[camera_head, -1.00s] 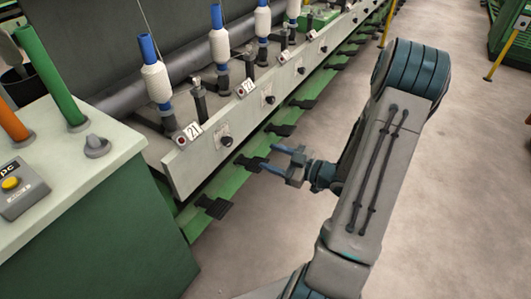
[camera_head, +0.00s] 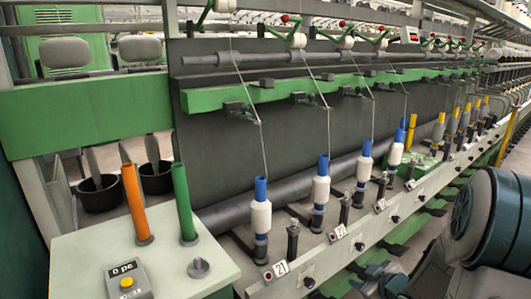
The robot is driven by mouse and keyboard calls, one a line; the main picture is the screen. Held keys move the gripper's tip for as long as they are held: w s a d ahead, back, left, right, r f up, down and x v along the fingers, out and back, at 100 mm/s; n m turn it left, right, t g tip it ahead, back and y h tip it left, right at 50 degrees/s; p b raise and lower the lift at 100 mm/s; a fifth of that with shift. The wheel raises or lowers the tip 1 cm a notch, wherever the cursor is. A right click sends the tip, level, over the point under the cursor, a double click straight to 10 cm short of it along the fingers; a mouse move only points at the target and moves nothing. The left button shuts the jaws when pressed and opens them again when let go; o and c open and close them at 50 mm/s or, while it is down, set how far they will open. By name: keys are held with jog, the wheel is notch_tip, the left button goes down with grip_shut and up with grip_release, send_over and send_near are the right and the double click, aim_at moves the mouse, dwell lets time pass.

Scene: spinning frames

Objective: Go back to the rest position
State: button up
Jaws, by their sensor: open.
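My gripper (camera_head: 368,279) shows small and partly cut off at the bottom edge of the head view, in front of the machine's lower rail. Its jaws are open and I see nothing held between them. My arm's large dark teal joint (camera_head: 490,222) fills the lower right. The spinning frame (camera_head: 330,262) runs from the lower middle to the far right, with a row of blue tubes wound with white yarn (camera_head: 260,215) standing upright on it.
A pale-topped table (camera_head: 90,250) at lower left holds an orange tube (camera_head: 133,205), a green tube (camera_head: 183,203), a grey peg (camera_head: 199,266) and a counter box (camera_head: 126,281) reading "0 pc". Yellow tubes (camera_head: 438,128) stand farther along. Dark pots (camera_head: 98,193) sit behind the table.

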jog(key=s+r+m+g+h+p, duration=0.1)
jog(key=s+r+m+h+p, duration=0.15)
jog(key=r, duration=0.35)
jog(key=s+a+r+m+g+h+p, duration=0.1)
jog(key=s+r+p, duration=0.1)
jog(key=r+p, duration=0.35)
jog(key=s+r+m+g+h+p, duration=0.1)
jog(key=s+r+m+h+p, duration=0.1)
jog(key=r, duration=0.5)
jog(key=s+a+r+m+g+y+p, duration=0.3)
jog(key=s+a+r+g+p, duration=0.2)
jog(key=s+a+r+p, duration=0.3)
jog(key=s+a+r, duration=0.3)
jog(key=s+r, duration=0.1)
jog(key=s, duration=0.2)
jog(key=shift+s+a+r, duration=0.15)
jog(key=shift+s+r, duration=0.1)
jog(key=shift+s, duration=0.05)
jog(key=shift+c, duration=0.3)
